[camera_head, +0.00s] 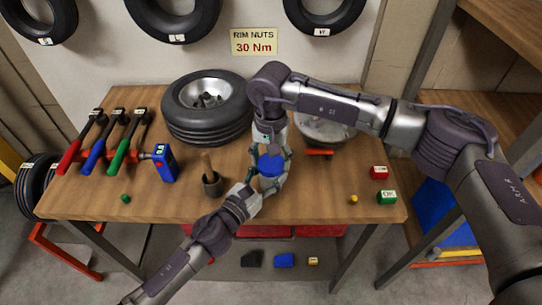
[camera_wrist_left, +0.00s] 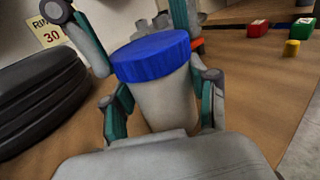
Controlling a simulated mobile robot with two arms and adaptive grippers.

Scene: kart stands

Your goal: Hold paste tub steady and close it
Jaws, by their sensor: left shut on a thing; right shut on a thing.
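The paste tub (camera_wrist_left: 166,98) is a pale, tapered cup standing upright in the left wrist view. Its blue lid (camera_wrist_left: 150,56) sits on the rim, and the lid also shows in the head view (camera_head: 271,164). My left gripper (camera_head: 268,183) is shut on the tub body from the front, with a finger on either side. My right gripper (camera_head: 271,154) comes down from above and is shut on the lid. In the head view the grippers hide most of the tub body. I cannot tell whether the lid is fully tightened.
A wheel (camera_head: 207,108) lies behind and left, a brush in a dark pot (camera_head: 212,184) close left. A red box (camera_head: 379,172), green box (camera_head: 387,197) and yellow piece (camera_head: 353,198) sit right.

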